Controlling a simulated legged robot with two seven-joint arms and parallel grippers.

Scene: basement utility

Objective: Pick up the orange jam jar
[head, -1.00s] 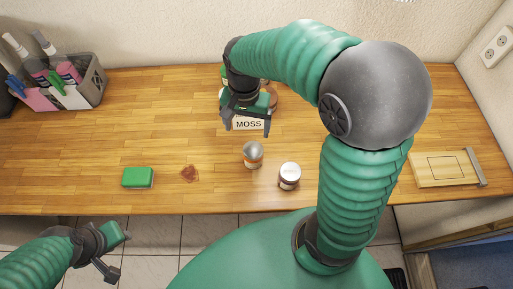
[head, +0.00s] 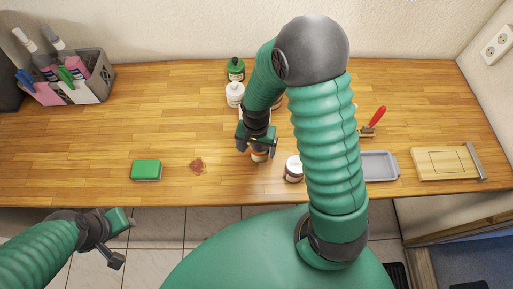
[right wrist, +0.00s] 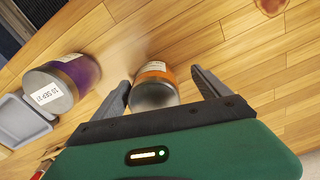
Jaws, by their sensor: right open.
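The orange jam jar (right wrist: 154,86) has a grey lid and an orange label; in the right wrist view it stands between the open fingers of my right gripper (right wrist: 165,88). In the head view the jar (head: 260,156) is mostly hidden below my right gripper (head: 256,145). The fingers do not appear closed on it. My left gripper (head: 118,238) is low at the left, off the counter's front edge, with its fingers apart and nothing visible between them.
A purple-labelled jar (right wrist: 76,80) stands close beside the orange one; it also shows in the head view (head: 293,169). A green sponge (head: 146,170) and reddish stain (head: 197,166) lie left. A grey tray (head: 380,165), red-handled tool (head: 377,116) and wooden board (head: 446,163) lie right.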

